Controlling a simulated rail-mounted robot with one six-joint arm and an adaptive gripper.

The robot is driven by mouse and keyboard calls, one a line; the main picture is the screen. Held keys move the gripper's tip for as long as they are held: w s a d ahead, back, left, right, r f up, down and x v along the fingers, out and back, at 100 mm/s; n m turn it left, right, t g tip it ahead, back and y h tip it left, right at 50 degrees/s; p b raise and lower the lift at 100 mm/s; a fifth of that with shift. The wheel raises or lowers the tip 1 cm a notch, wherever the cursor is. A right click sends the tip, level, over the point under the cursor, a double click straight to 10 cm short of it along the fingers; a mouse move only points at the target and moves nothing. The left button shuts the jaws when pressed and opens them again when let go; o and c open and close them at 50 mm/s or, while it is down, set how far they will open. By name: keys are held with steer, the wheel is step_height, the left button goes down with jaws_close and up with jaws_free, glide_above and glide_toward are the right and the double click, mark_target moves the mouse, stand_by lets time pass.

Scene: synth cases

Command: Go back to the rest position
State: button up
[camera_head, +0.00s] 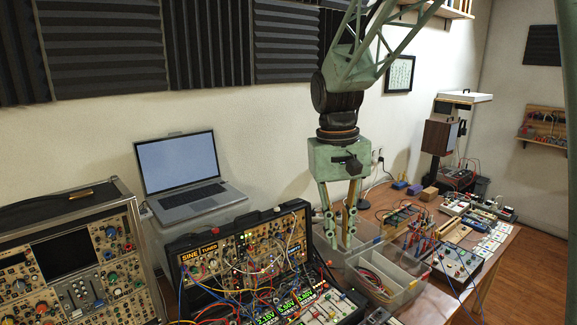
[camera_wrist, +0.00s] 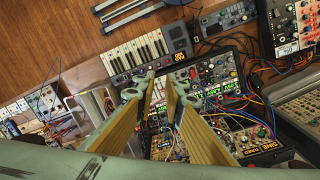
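My gripper (camera_head: 341,241) hangs pointing down near the middle of the head view, in front of the white wall. Its two green fingers with yellow inner pads stand apart, with nothing between them. Their tips show at or just above the grey divided bin (camera_head: 408,290); I cannot tell whether they touch it. In the wrist view my gripper (camera_wrist: 158,97) also shows an empty gap between its fingertips, with the synth case behind and below it.
An open synth case (camera_head: 190,243) with many patch cables lies left of my gripper. A laptop (camera_head: 184,170) stands behind it, and a rack synth (camera_head: 70,260) at far left. Small modules and boards (camera_head: 460,262) crowd the wooden table at right. A framed picture (camera_head: 399,74) hangs behind my arm.

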steer(key=s+d+r+t+b, duration=0.1)
steer(key=s+d+r+b, duration=0.15)
steer(key=s, duration=0.65)
steer(key=s+d+r+t+b, duration=0.15)
steer(key=s+d, duration=0.25)
steer(key=s, duration=0.6)
steer(key=s+d+f+t+b, duration=0.1)
steer(key=s+f, duration=0.1)
steer(key=s, duration=0.6)
steer(key=s+d+f+m+y+b, duration=0.1)
steer(key=s+b, duration=0.1)
steer(key=s, duration=0.6)
steer(key=shift+d+f+t, duration=0.15)
steer(key=shift+f+t, duration=0.2)
steer(key=shift+f, duration=0.05)
steer(key=shift+w, duration=0.1)
